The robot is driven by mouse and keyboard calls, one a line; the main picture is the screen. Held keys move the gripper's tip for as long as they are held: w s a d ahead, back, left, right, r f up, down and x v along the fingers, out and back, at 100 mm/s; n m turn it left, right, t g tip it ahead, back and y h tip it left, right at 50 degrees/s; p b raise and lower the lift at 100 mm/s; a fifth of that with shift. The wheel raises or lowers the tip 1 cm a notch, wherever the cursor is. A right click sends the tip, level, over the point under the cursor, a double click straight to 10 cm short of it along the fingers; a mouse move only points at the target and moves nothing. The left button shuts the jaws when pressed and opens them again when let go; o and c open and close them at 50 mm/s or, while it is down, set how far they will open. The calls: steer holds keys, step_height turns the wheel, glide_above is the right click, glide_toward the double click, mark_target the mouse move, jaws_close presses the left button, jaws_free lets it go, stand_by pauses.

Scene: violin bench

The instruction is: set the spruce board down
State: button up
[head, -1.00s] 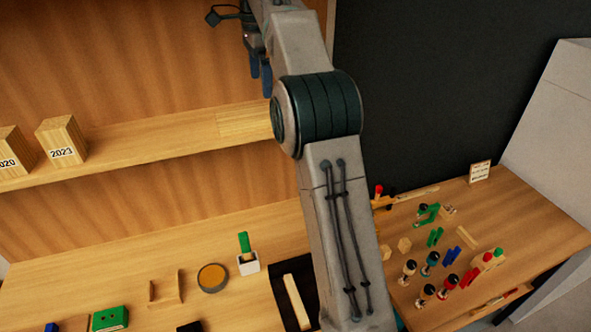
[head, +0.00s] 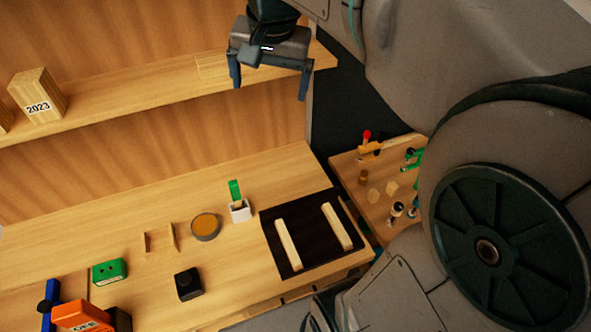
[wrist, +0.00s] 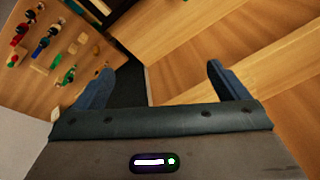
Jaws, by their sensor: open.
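My gripper (head: 270,90) is open, its fingers pointing down in front of the right end of the wall shelf (head: 130,100). Nothing is between its fingers, and the wrist view also shows them apart and empty (wrist: 160,72). No board is in my grip. A pale flat rectangle (head: 213,67) lies on the shelf just left of my gripper; I cannot tell whether it is a thin board or a marked patch. A pale wood block labelled 2023 (head: 37,92) stands farther left. Below, a dark mat (head: 305,240) on the bench bears two pale strips (head: 288,243), set apart.
On the bench (head: 130,205) are a round tin (head: 206,226), a white holder with a green piece (head: 240,208), a black block (head: 188,284), a green box (head: 109,271) and an orange tool (head: 85,316). A side table (head: 375,175) with small parts stands right.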

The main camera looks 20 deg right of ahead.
steer(key=s+f+n+t, duration=0.1)
steer(key=s+f+n, duration=0.5)
steer(key=s+f, duration=0.5)
steer(key=shift+s+f+t, duration=0.3)
steer(key=shift+s, duration=0.7)
steer(key=shift+a, duration=0.1)
